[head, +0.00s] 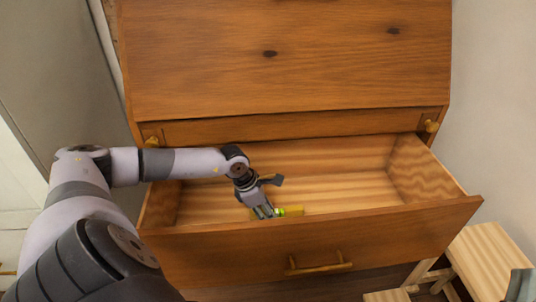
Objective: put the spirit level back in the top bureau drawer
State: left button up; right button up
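The top bureau drawer (310,245) is pulled open, and its pale wooden inside shows. The yellow spirit level (292,211), with a bright green vial, is low inside the drawer, close behind the drawer front. Its left part is hidden by my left gripper (273,196). The gripper reaches down into the drawer from the left with its fingers spread apart. One finger points right above the level, and the other overlaps the level's left part. Whether that finger touches the level I cannot tell. My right gripper does not show.
The bureau's closed slanted front (290,60) rises behind the drawer. The drawer's right side is empty. A light wooden stool or step (490,262) stands at the lower right, with a dark grey piece at the picture's edge. Walls flank the bureau.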

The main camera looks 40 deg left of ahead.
pick_arm(q)
jog(key=shift+r, duration=0.2)
jog(key=p+v, duration=0.2)
jog(key=v, duration=0.4)
jog(key=shift+s+a+r, duration=0.1)
jog(key=shift+s+r, duration=0.05)
jog(key=shift+r, duration=0.2)
jog(key=shift+s+a+r, duration=0.1)
jog(key=shift+r, duration=0.1)
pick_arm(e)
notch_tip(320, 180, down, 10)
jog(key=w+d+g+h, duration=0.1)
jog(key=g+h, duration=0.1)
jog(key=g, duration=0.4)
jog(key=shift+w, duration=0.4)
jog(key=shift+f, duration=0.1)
